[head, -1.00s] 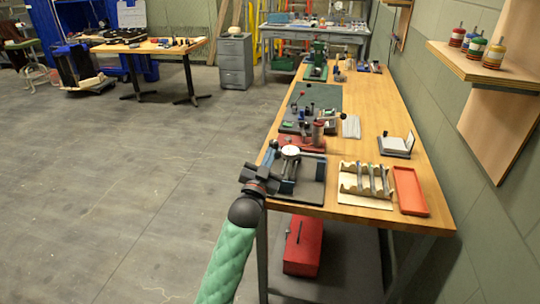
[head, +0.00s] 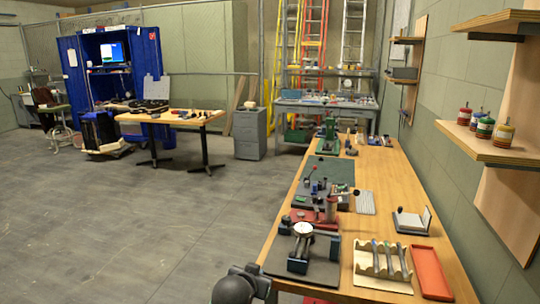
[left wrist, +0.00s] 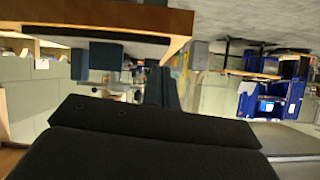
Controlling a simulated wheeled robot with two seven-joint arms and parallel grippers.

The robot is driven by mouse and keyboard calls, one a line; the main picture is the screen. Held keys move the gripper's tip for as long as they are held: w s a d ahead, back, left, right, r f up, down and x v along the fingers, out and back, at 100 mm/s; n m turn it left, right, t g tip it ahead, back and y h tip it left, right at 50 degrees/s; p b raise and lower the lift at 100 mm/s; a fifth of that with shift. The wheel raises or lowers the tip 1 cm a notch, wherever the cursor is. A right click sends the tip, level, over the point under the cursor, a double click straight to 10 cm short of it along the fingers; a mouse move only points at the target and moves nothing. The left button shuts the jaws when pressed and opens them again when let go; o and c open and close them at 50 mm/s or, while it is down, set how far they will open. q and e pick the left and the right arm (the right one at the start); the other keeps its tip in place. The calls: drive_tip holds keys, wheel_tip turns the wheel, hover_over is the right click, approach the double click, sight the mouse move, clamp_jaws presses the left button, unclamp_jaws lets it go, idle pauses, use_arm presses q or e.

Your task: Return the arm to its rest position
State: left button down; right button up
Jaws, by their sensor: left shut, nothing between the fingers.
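My left gripper (head: 256,282) shows at the bottom of the head view, just off the near left corner of the wooden workbench (head: 300,292). It is dark, shut and empty, apart from the things on the bench. Part of my left arm is cut off by the lower edge. In the left wrist view its black body fills the bottom, and its dark fingers (left wrist: 163,88) stand close together. My right gripper is in neither view.
Near the bench's front are a dial gauge stand on a dark plate (head: 302,240), a cream rack with rods (head: 384,262) and a red-orange tray (head: 431,272). Shelves (head: 490,146) hang on the right wall. The floor at left (head: 130,240) is open.

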use_arm(q)
drive_tip(key=s+a+f+n+g, duration=0.1)
drive_tip(key=s+a+f+g, duration=0.2)
drive_tip(key=s+f, duration=0.4)
drive_tip(key=s+a+f+g+y, duration=0.1)
drive_tip(key=s+a+f+g, duration=0.2)
drive_tip(key=s, duration=1.7)
drive_tip(key=s+a+f+n+g+y, duration=0.1)
drive_tip(key=s+a+f+g, duration=0.3)
drive_tip(key=s+f, duration=0.9)
drive_tip(key=a, duration=0.2)
drive_tip(key=shift+s+a+n, duration=0.3)
drive_tip(key=shift+s+a, duration=0.05)
drive_tip(key=shift+s, duration=0.05)
